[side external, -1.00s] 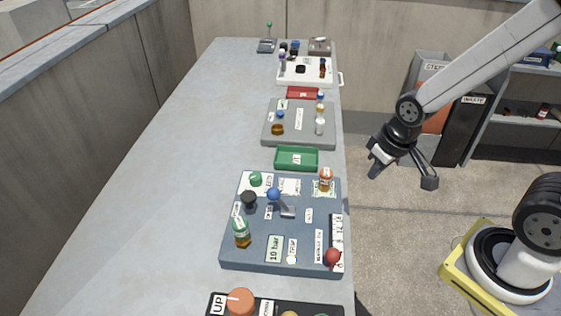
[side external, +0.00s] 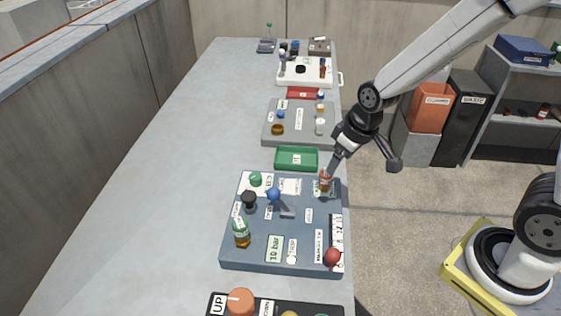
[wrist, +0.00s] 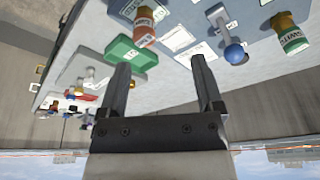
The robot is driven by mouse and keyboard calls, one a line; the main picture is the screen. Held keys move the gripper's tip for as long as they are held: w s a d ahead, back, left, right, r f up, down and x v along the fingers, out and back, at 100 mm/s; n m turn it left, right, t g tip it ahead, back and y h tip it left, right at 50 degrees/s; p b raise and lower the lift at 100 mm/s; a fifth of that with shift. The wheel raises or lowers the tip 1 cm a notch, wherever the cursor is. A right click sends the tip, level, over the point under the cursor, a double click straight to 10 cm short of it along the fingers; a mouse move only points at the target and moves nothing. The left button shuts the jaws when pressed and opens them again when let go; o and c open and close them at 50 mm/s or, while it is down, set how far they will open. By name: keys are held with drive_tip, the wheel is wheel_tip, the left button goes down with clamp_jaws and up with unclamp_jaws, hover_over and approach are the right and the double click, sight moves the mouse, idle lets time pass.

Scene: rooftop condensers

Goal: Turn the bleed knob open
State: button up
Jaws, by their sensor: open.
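A blue-grey panel (side external: 300,262) lies on the bench and carries several fittings. It has a green knob (side external: 255,179), a black knob (side external: 249,199), a lever with a blue ball (side external: 274,194) and a red ball (side external: 332,257). The labels are too small to read surely, so I cannot tell which is the bleed knob. My gripper (side external: 362,164) is open and empty, above the panel's far right corner. One finger overlaps the orange-capped bottle (side external: 325,183); contact is unclear. In the wrist view the open fingers (wrist: 160,60) have the blue-ball lever (wrist: 233,53) beyond them.
A green tray (side external: 297,158) lies behind the panel, with a grey panel (side external: 300,140) beyond. A black panel (side external: 270,304) is at the front. The bench's left side is clear. Bins (side external: 432,108) stand right.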

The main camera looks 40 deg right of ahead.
sight(256, 175)
drive_tip(key=w+a+f+n+y, duration=0.1)
drive_tip(key=w+a+f+n, duration=0.1)
drive_tip(key=w+a, duration=0.2)
drive_tip(key=w+a+f+n+y, duration=0.1)
drive_tip(key=w+a, duration=0.4)
drive_tip(key=w, duration=0.5)
drive_tip(key=shift+w+f+n+t, duration=0.4)
drive_tip(key=shift+f+n, duration=0.25)
drive_tip(key=shift+n, duration=0.25)
drive_tip(key=shift+f, duration=0.15)
drive_tip(key=shift+x, duration=3.7)
drive_tip(key=shift+c, duration=0.2)
clamp_jaws()
